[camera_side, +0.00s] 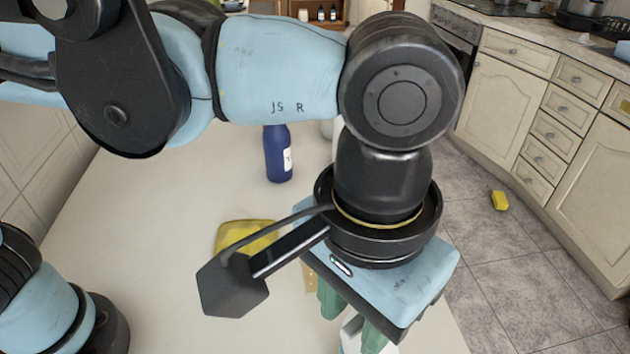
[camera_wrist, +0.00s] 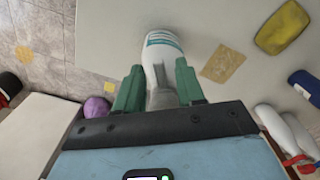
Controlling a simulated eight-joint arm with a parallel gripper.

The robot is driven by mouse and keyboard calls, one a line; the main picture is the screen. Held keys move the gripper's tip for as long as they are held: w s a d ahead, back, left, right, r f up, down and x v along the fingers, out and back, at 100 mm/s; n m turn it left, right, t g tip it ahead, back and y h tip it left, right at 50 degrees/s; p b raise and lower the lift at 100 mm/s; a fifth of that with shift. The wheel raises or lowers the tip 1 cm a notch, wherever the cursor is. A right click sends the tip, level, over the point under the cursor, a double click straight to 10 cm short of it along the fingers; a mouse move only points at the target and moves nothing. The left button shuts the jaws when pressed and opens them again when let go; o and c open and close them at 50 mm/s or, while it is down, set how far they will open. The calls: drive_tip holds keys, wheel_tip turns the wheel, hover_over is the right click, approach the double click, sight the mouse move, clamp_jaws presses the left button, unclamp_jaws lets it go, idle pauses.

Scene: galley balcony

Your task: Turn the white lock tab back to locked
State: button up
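A white bottle (camera_wrist: 160,50) with teal stripes lies ahead of my gripper in the wrist view, with a grey-white upper part (camera_wrist: 163,92) between my fingers. Only a little of the white bottle (camera_side: 353,335) shows below my gripper in the side view. My gripper (camera_wrist: 160,82) has two green fingers standing apart, one on each side of that part. In the side view the fingers (camera_side: 354,318) point down, partly hidden by the gripper body. I cannot make out contact with the bottle. The white lock tab and its position cannot be told.
A blue bottle (camera_side: 278,152) stands farther back on the pale counter (camera_side: 150,230). A yellow cloth or sponge (camera_side: 240,235) lies left of my gripper. In the wrist view are a tan card (camera_wrist: 222,64), a purple object (camera_wrist: 97,107) and white-and-red items (camera_wrist: 285,130). Another yellow block (camera_side: 500,200) is on the floor.

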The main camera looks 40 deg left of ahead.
clamp_jaws()
drive_tip(key=shift+w+a+m, duration=0.3)
drive_tip(key=shift+a+m, duration=0.1)
drive_tip(key=shift+m, duration=1.25)
drive_tip(key=shift+w+a+m, duration=0.3)
drive_tip(key=shift+a+m, duration=0.1)
drive_tip(key=shift+m, duration=1.2)
drive_tip(key=shift+w+a+m, duration=0.3)
drive_tip(key=shift+a+m, duration=0.1)
drive_tip(key=shift+m, duration=1.25)
unclamp_jaws()
